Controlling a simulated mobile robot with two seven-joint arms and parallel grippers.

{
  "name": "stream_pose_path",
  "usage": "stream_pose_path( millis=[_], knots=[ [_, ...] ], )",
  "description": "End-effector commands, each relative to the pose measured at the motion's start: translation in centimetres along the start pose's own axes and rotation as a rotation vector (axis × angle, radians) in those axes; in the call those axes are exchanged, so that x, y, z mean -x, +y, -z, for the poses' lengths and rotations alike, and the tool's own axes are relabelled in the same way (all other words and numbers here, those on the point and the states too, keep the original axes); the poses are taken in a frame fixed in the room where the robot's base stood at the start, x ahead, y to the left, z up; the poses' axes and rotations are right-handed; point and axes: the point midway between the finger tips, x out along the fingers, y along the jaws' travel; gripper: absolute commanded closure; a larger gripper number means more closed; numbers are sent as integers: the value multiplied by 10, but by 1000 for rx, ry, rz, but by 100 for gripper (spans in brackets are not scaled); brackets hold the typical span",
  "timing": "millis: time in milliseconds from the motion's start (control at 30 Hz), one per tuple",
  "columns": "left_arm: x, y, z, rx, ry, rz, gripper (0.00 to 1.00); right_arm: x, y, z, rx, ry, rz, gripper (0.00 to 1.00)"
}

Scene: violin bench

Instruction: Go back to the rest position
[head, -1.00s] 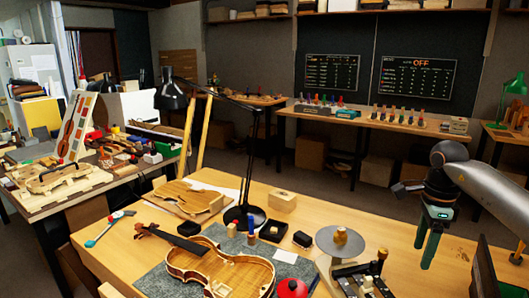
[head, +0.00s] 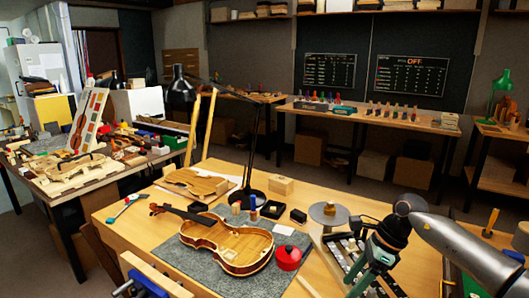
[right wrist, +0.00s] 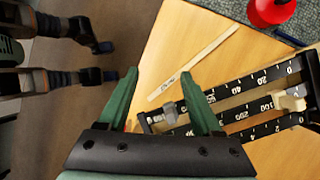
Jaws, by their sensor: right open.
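My right gripper (head: 364,284) is at the lower right of the head view, over or beside the beam balance (head: 328,214). In the right wrist view its two green fingers (right wrist: 165,88) are spread apart with nothing between them. The balance's black graduated beams (right wrist: 255,103) lie beyond the fingers, to the right in that view. I cannot tell how high the fingers are above the bench. My left gripper is not in view.
A violin (head: 225,243) lies on a grey mat (head: 180,258) on the wooden bench. A red round object (head: 288,258) sits beside it. A black desk lamp (head: 252,198) stands behind. A pale wooden strip (right wrist: 195,60) lies near the balance. Bare floor shows beyond the bench.

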Motion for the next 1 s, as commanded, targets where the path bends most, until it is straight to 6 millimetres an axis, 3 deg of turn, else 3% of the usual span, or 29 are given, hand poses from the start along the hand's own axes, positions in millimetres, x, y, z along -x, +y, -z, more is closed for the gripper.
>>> stream_pose_path(
  millis=[33, 100, 200, 400, 533, 667, 767, 867, 1000],
  knots=[
    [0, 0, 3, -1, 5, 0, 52, -28, 17, -20, -23, -98, -53, 34],
    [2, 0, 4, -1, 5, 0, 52, -57, 40, -51, -80, -249, -122, 34],
    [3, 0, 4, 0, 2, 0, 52, -86, 72, -92, -206, -469, -231, 34],
    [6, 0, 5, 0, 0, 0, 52, -102, 117, -149, -591, -872, -465, 34],
    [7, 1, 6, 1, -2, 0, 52, -99, 124, -160, -919, -1094, -617, 34],
    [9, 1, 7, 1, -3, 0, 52, -99, 118, -146, -1299, -1276, -757, 34],
    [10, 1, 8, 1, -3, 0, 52, -106, 111, -118, -1619, -1389, -851, 34],
    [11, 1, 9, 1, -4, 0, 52, -122, 108, -78, -1961, -1474, -930, 34],
    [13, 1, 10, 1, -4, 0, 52, -155, 120, -8, -2467, -1545, -1001, 34]
  ],
)
